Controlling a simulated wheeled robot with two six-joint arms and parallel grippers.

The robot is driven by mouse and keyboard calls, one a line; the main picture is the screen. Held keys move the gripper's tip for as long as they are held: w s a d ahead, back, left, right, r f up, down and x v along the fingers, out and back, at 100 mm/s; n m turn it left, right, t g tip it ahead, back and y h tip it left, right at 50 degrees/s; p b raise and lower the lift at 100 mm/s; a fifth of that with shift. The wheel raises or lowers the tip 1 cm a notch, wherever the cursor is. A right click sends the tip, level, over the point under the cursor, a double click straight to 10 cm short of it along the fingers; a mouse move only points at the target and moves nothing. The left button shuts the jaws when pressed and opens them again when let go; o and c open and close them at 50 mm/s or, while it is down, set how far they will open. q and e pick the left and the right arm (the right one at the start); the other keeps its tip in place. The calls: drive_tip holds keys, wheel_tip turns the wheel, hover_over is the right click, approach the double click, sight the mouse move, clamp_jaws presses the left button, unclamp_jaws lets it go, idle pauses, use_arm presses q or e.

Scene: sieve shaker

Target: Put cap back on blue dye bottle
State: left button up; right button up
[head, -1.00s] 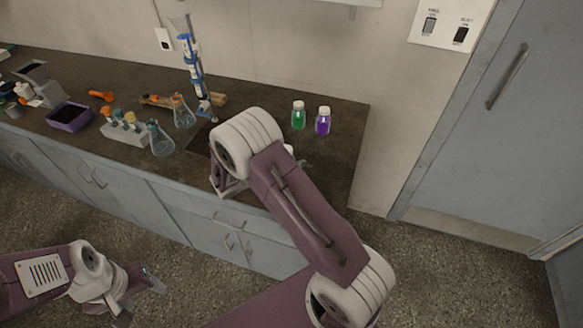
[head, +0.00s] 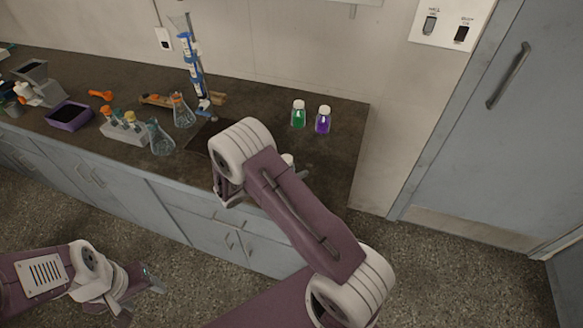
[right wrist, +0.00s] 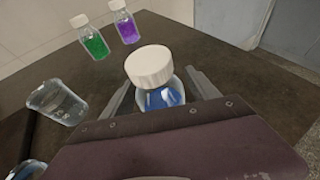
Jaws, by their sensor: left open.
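A bottle with blue contents (right wrist: 160,98) stands in the middle of the right wrist view. A white ribbed cap (right wrist: 150,67) shows over its mouth; I cannot tell whether it is seated. The fingers of my right gripper (right wrist: 162,90) lie on both sides of the bottle, and I cannot tell whether they touch it. In the head view my right arm hides the bottle's body, and only a white top (head: 288,159) shows beside the arm. My left gripper (head: 154,281) is open and empty, low in front of the cabinets.
Green (head: 299,114) and purple (head: 323,120) bottles, both white-capped, stand behind on the counter (head: 335,165). A glass beaker (right wrist: 57,102) is left of the blue bottle. Flasks (head: 160,138), a tube rack (head: 124,130) and a purple tray (head: 70,116) stand further left.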

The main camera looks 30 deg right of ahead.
drive_tip(key=shift+r, duration=0.15)
drive_tip(key=shift+a+r, duration=0.15)
drive_tip(key=shift+a, duration=0.1)
drive_tip(key=v, duration=1.1)
drive_tip(key=shift+s+a+b, duration=0.15)
drive_tip(key=shift+a+b, duration=0.1)
drive_tip(key=shift+b, duration=0.05)
drive_tip(key=s+d+m+g+y, duration=0.1)
drive_tip(key=s, duration=0.1)
drive_tip(key=s+f+m+g+y, duration=0.1)
drive_tip(key=s+m, duration=0.1)
drive_tip(key=s+d+m+g+y, duration=0.1)
drive_tip(key=s+m, duration=0.1)
drive_tip(key=s, duration=0.1)
drive_tip(key=shift+d+f+g, duration=0.2)
drive_tip(key=shift+d+g, duration=0.1)
drive_tip(key=shift+g, duration=0.1)
drive_tip(key=s+a+m+y, duration=0.2)
drive_tip(key=s+m+y, duration=0.2)
drive_tip(key=m, duration=0.4)
drive_tip(key=s+a+m+t+y, duration=0.1)
drive_tip(key=s+a+m+y, duration=0.2)
drive_tip(key=m+y, duration=0.3)
drive_tip(key=shift+s+r+m+t, duration=0.25)
drive_tip(key=shift+s+m, duration=0.45)
drive_tip(key=shift+m, duration=0.5)
